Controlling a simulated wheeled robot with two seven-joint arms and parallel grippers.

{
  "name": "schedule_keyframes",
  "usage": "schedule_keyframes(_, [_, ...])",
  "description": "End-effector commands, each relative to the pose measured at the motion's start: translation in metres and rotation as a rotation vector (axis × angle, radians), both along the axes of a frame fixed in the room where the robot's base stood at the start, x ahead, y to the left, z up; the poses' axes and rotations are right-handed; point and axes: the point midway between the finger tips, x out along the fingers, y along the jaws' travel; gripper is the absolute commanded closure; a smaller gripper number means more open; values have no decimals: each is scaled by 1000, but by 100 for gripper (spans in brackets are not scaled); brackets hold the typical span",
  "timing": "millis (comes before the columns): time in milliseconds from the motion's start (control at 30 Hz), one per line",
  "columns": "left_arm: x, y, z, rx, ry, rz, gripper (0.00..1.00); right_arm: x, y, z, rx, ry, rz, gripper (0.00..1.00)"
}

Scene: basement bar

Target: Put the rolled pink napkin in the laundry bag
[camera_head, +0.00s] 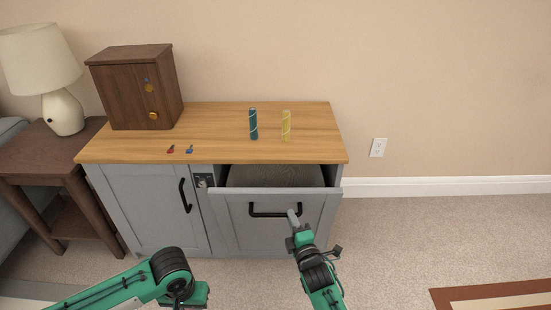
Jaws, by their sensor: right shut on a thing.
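No pink napkin shows in the head view. A dark teal roll (253,124) and a yellow roll (286,126), each with a pale spiral band, stand upright on the wooden cabinet top (215,120). The grey cabinet's right front (232,222) is pulled out, and a grey, fabric-like surface (275,175) shows in the opening; I cannot tell whether it is the laundry bag. My right gripper (294,216) is shut on the right end of the black handle (268,212) of this front. My left arm shows at the bottom, but its gripper does not.
A dark wooden box (137,88) stands at the back left of the cabinet top. Small red (171,149) and blue (189,149) items lie near its front edge. A lamp (63,110) stands on a side table (45,150) at left.

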Motion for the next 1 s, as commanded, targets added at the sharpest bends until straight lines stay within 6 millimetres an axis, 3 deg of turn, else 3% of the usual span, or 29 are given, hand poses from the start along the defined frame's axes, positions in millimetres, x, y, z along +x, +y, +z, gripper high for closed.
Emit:
schedule_keyframes(133, [0,0,1,0,0,0,98,-10,0,-6,-2,3,-1,99])
schedule_keyframes(567, [0,0,0,0,0,0,98,-16,0,-8,-1,-6,0,99])
schedule_keyframes(1000, [0,0,-6,0,0,0,98,-55,0,-29,-2,-32,0,99])
